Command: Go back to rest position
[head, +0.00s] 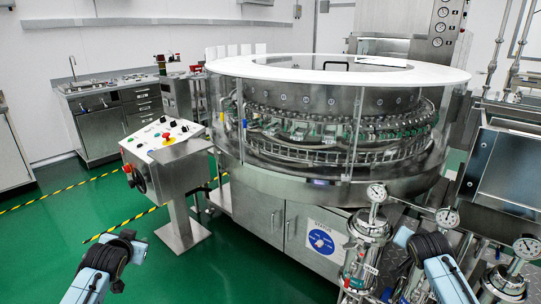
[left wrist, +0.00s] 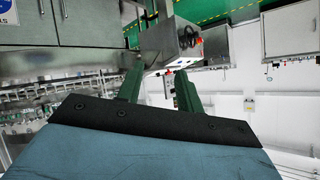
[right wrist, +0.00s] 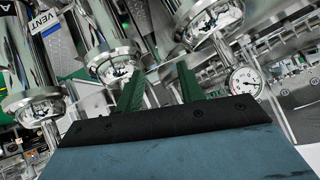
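The task names no object. My left arm (head: 108,262) shows at the lower left of the head view, in front of the green floor. In the left wrist view my left gripper (left wrist: 158,82) has its two green fingers apart with nothing between them. My right arm (head: 436,262) shows at the lower right of the head view, beside the steel filter housings. In the right wrist view my right gripper (right wrist: 160,82) also has its fingers apart and holds nothing.
The round rotary washer (head: 320,180) fills the middle. A control panel (head: 164,140) on a pedestal stands left of it. Steel housings with gauges (head: 376,193) stand close to my right arm. A sink cabinet (head: 110,115) is at the back left. Green floor (head: 50,240) is clear at left.

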